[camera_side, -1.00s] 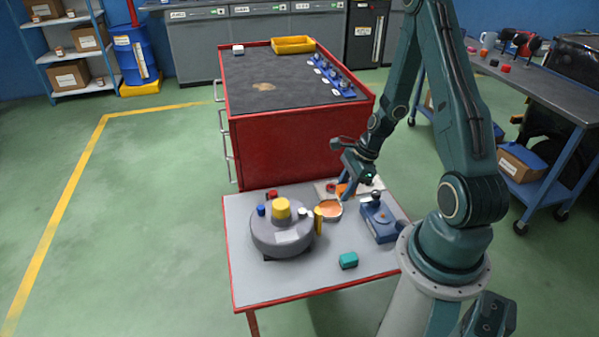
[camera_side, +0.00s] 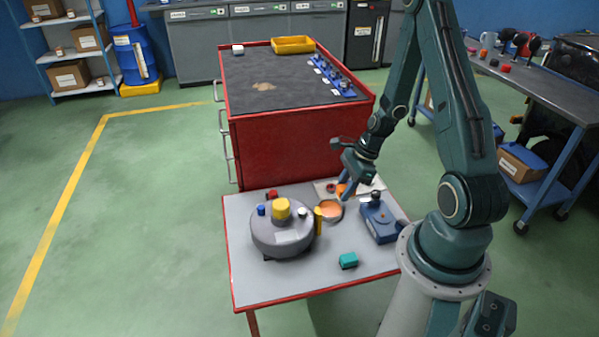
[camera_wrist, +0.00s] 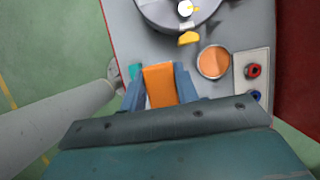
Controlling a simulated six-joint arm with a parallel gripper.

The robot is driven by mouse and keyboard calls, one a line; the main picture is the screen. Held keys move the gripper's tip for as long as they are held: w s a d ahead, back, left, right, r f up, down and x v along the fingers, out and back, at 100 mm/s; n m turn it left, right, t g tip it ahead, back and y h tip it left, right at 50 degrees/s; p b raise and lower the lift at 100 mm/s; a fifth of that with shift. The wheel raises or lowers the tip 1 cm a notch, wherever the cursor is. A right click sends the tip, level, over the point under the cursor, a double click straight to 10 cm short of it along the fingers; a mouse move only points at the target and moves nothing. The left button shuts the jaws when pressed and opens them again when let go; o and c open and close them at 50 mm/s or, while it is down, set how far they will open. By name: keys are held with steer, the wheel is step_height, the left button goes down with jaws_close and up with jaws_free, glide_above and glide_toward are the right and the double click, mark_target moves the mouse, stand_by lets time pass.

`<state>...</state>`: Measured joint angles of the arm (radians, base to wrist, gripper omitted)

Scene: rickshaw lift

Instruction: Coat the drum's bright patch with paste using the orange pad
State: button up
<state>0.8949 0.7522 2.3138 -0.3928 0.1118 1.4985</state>
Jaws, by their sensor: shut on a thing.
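My gripper (camera_side: 343,190) is shut on the orange pad (camera_wrist: 160,85), which sits between the two blue fingers in the wrist view. In the side view the pad (camera_side: 341,190) shows just behind the round dish of orange paste (camera_side: 331,211). The dish (camera_wrist: 214,62) is to the right of the pad in the wrist view; the two look apart there. The grey drum (camera_side: 270,236) stands left of the dish with a yellow knob on top. A pale bright patch (camera_side: 288,237) shows on its front side. Whether paste is on the pad's underside is hidden.
A yellow upright piece (camera_side: 318,221) stands between drum and dish. A blue box with a black knob (camera_side: 380,222) is right of the dish. A teal block (camera_side: 348,261) lies near the front. A pale plate (camera_wrist: 252,80) holds red and blue rings. The red cabinet (camera_side: 300,150) stands behind.

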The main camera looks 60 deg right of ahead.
stand_by(0.4)
glide_above(324, 210)
steer(key=s+d, duration=0.1)
step_height(324, 210, down, 11)
steer(key=shift+f, duration=0.1)
stand_by(0.3)
steer(key=shift+s+f, duration=0.1)
steer(key=shift+f, duration=2.7)
steer(key=shift+f, duration=0.65)
stand_by(0.8)
steer(key=shift+r, duration=0.1)
step_height(324, 210, up, 7)
stand_by(1.2)
